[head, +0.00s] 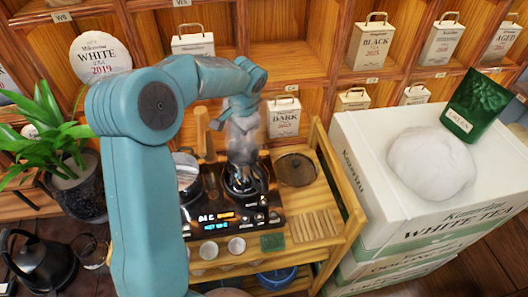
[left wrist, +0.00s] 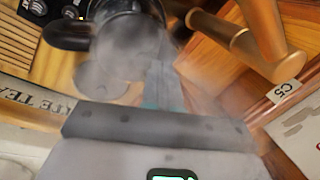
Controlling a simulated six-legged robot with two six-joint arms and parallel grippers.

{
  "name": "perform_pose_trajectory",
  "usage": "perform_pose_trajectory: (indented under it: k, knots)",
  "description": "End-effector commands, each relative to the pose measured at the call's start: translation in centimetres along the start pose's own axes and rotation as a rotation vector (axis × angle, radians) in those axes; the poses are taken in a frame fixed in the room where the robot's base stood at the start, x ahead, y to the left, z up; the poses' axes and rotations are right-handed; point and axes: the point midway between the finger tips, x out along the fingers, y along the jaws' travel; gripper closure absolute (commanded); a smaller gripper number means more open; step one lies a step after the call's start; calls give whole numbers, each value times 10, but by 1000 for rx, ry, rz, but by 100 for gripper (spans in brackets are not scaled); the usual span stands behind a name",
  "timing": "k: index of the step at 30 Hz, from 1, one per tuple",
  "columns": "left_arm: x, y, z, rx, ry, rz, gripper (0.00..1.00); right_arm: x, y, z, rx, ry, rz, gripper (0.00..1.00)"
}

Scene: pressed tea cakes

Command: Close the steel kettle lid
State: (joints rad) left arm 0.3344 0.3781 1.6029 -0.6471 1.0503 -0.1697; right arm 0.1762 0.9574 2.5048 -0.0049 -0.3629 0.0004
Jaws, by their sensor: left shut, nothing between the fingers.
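The steel kettle (head: 243,188) stands on the right side of the black cooker (head: 205,222), below my left gripper. In the left wrist view its dark handle (left wrist: 66,36) and part of its body (left wrist: 118,20) show at the upper left, blurred by grey steam. I cannot clearly make out the lid or its angle. My left gripper (head: 243,158) points down over the kettle top, its fingers shut and empty. In the left wrist view the fingers (left wrist: 166,88) reach toward the kettle through the steam; contact cannot be told. My right gripper is not in view.
A shiny steel pot (head: 186,172) stands left of the kettle, partly behind my arm. A round brown tray (head: 296,170), small white cups (head: 236,245) and a green block (head: 272,242) lie around the cooker. White tea boxes (head: 400,215) stand right. A black kettle (head: 45,262) is lower left.

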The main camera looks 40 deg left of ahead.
Motion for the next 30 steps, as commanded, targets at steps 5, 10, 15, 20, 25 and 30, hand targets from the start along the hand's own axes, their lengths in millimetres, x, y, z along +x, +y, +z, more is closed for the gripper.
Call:
perform_pose_trajectory:
  k: [5, 10, 15, 20, 25, 30]
  knots:
    - [4, -2, 0, -1, 0, -1, 100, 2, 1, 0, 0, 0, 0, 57]
    - [5, -3, 0, -1, 0, -1, 100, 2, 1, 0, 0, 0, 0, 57]
    - [5, -3, 0, -1, 0, -1, 100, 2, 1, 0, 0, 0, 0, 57]
    - [5, -3, 0, -1, 0, -1, 100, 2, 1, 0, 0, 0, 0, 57]
    - [-3, -4, 0, -1, 1, -1, 100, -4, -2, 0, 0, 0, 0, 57]
    - [-40, -10, 0, -1, 3, -1, 100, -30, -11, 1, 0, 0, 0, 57]
